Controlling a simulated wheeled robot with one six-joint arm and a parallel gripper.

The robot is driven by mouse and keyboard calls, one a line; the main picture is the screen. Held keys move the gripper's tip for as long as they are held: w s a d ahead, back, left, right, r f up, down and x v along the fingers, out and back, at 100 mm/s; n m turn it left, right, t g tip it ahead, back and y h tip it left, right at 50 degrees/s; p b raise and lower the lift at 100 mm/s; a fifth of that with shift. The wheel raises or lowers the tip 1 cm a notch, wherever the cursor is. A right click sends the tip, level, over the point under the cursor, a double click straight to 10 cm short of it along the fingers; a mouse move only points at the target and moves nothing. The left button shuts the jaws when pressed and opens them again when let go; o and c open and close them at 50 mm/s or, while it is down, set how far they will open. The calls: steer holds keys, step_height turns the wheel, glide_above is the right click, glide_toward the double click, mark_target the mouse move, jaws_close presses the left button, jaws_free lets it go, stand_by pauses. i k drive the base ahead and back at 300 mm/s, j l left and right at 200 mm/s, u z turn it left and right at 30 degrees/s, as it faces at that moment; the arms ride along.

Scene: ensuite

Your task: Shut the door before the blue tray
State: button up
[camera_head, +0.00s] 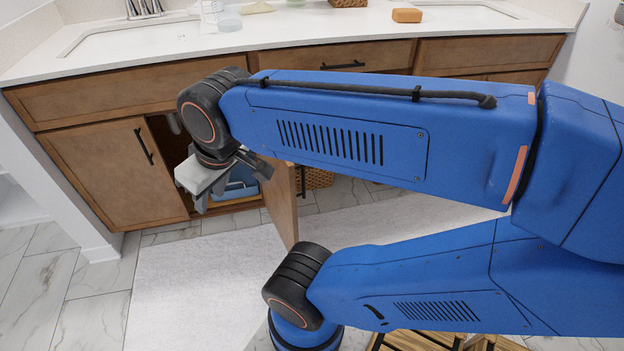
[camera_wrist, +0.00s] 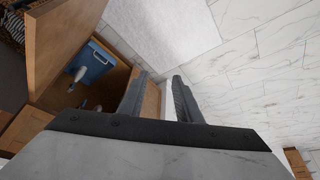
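The blue tray (camera_head: 238,184) sits low inside the open middle of the wooden vanity; it also shows in the wrist view (camera_wrist: 90,64). The open door (camera_head: 281,207) juts out from the vanity to the right of the tray, seen nearly edge-on; in the wrist view its panel (camera_wrist: 68,38) fills the upper left. My gripper (camera_head: 203,192) is at the left side of the opening, apart from the open door. In the wrist view my gripper's fingers (camera_wrist: 160,98) are spread and hold nothing visible. Part of the opening is hidden by my wrist.
The left cabinet door (camera_head: 115,172), with a black handle, looks closed. A woven basket (camera_head: 316,178) stands right of the open door. A pale rug (camera_head: 200,285) lies on the marble-look floor in front. The countertop (camera_head: 300,30) carries bottles and an orange block (camera_head: 407,15).

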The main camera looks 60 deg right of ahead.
mark_target(280, 195)
steer(key=k+l, duration=0.15)
steer(key=l, duration=0.25)
steer(key=k+l, duration=0.1)
steer(key=l, duration=0.3)
steer(key=k+l, duration=0.15)
steer(key=l, duration=0.25)
steer(key=k+l, duration=0.1)
steer(key=l, duration=0.3)
steer(key=k+l, duration=0.15)
steer(key=l, duration=0.25)
steer(key=k+j+u, duration=0.1)
steer(key=j, duration=0.2)
steer(key=k+j, duration=0.25)
steer(key=k+j+u, duration=0.15)
steer(key=j, duration=0.25)
